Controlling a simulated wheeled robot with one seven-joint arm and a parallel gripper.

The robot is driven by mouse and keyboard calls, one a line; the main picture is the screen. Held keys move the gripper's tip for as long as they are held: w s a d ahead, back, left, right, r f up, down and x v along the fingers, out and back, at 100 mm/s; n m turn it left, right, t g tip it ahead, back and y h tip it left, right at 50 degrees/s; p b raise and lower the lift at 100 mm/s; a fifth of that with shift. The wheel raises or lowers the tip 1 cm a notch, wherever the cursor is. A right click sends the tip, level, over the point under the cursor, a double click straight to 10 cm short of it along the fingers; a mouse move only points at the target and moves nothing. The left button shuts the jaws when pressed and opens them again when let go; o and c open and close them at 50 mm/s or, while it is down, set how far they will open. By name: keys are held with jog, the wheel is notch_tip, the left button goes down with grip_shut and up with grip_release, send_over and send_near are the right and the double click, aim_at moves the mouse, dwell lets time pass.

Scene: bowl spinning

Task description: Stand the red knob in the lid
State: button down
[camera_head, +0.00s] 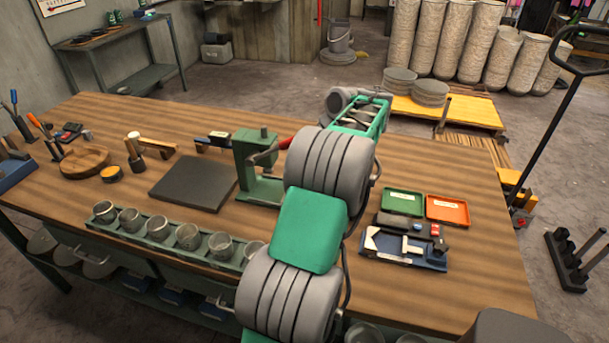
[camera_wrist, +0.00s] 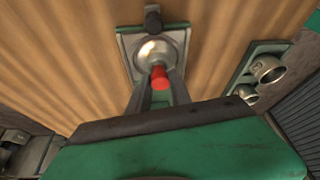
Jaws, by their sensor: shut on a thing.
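In the wrist view, the red knob (camera_wrist: 159,79) is between the fingertips of my gripper (camera_wrist: 160,84), which is shut on it. Just beyond the knob is a shiny round metal lid (camera_wrist: 153,51), resting in a green holder (camera_wrist: 128,71) on the wooden bench. The knob overlaps the near part of the lid in the picture. I cannot tell whether it touches the lid or is above it. In the head view, my arm hides the knob and lid.
On the workbench (camera_head: 450,180), a green press (camera_head: 255,160) stands left of my arm, with a dark plate (camera_head: 194,183) beside it. A rack of metal cups (camera_head: 157,228) lies along the front. Green (camera_head: 402,203) and orange (camera_head: 447,209) trays lie right, with open wood beyond.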

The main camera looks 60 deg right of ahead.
jog(key=shift+f, duration=0.15)
jog(key=c, duration=1.1)
grip_release()
jog(key=shift+o, duration=0.3)
jog(key=o, duration=0.4)
jog(key=shift+c, duration=0.2)
notch_tip(320, 180, up, 8)
jog(key=p, duration=0.8)
